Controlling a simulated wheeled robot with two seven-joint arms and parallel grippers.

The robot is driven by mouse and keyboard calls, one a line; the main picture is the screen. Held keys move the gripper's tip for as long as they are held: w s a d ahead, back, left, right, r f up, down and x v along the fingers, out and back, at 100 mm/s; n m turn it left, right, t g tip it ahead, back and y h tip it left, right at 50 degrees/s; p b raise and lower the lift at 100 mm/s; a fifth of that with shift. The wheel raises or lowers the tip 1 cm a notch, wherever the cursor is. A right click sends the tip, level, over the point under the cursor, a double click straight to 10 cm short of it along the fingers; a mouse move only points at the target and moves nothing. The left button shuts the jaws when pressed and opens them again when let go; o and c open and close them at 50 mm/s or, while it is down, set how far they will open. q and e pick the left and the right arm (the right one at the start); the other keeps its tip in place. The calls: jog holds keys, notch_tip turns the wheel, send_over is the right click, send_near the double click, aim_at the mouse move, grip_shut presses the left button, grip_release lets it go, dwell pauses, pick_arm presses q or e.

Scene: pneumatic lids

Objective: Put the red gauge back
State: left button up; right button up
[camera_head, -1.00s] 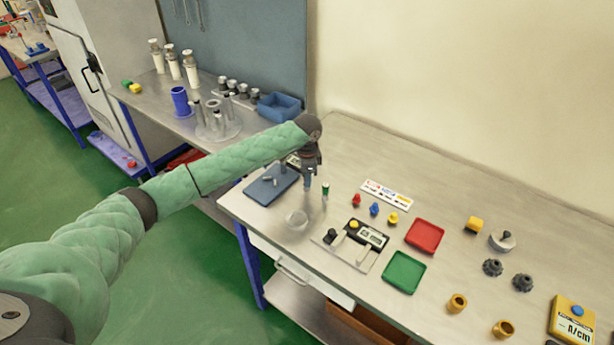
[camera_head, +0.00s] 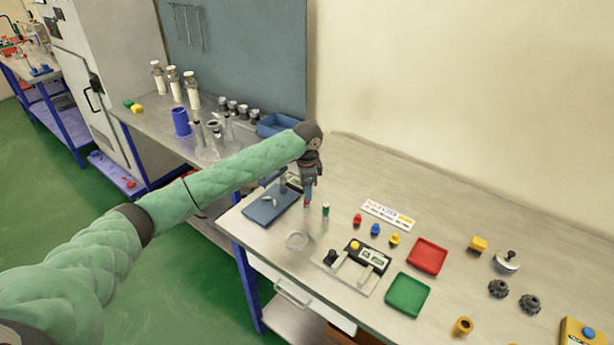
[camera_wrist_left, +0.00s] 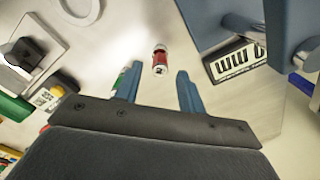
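The red gauge (camera_wrist_left: 160,60), a small cylinder with a red band and pale end, shows in the left wrist view just beyond and between my left fingertips (camera_wrist_left: 158,88), with gaps on both sides. In the head view, a bit of red (camera_head: 307,204) shows at the tip of my left gripper (camera_head: 308,192), above the near table. The gripper is open and empty. Whether the red gauge stands on the table is hard to tell. A green-banded gauge (camera_head: 326,210) stands to its right; it also shows behind a finger in the wrist view (camera_wrist_left: 122,80). My right gripper is not in view.
A blue tray (camera_head: 262,212) lies left of my gripper. A display device (camera_head: 294,182) is behind it. A clear round dish (camera_head: 297,240), a plate with a display (camera_head: 340,270), red (camera_head: 427,256) and green trays (camera_head: 407,294) and a label strip (camera_head: 388,215) lie nearby.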

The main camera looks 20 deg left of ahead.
pick_arm(q)
notch_tip(320, 180, up, 7)
jog(key=b, duration=0.2)
jog(key=shift+f+b, duration=0.1)
jog(key=shift+b, duration=0.25)
jog(key=shift+r, duration=0.7)
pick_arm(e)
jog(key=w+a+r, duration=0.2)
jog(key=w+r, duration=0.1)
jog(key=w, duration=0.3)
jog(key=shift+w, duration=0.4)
